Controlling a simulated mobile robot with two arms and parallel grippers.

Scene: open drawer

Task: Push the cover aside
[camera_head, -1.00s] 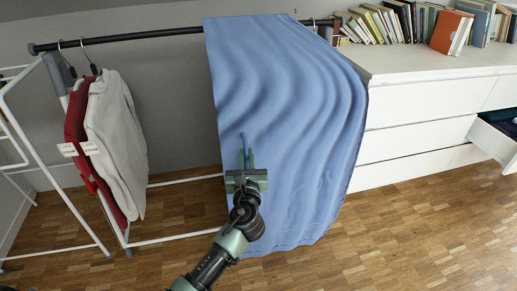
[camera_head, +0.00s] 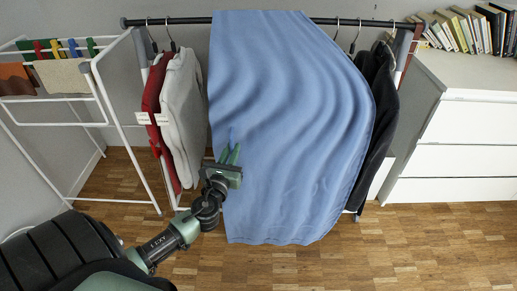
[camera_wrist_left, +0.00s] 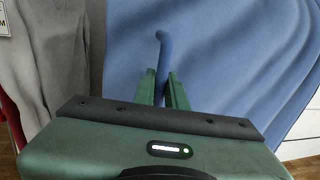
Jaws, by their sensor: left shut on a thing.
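The cover is a large blue cloth (camera_head: 290,130) draped over a black clothes rail, hanging nearly to the floor in the head view. My left gripper (camera_head: 230,154) is at the cloth's left part, shut on a pinched fold of it. In the left wrist view the blue cloth (camera_wrist_left: 235,50) fills the middle and right, and a narrow blue fold (camera_wrist_left: 162,60) rises between the green fingers (camera_wrist_left: 165,90). My right gripper is not in view.
Red and grey garments (camera_head: 182,110) hang left of the cloth, dark garments (camera_head: 376,120) right of it. A white drying rack (camera_head: 120,130) stands at the left. A white dresser (camera_head: 460,130) with books stands at the right. Wooden floor in front is clear.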

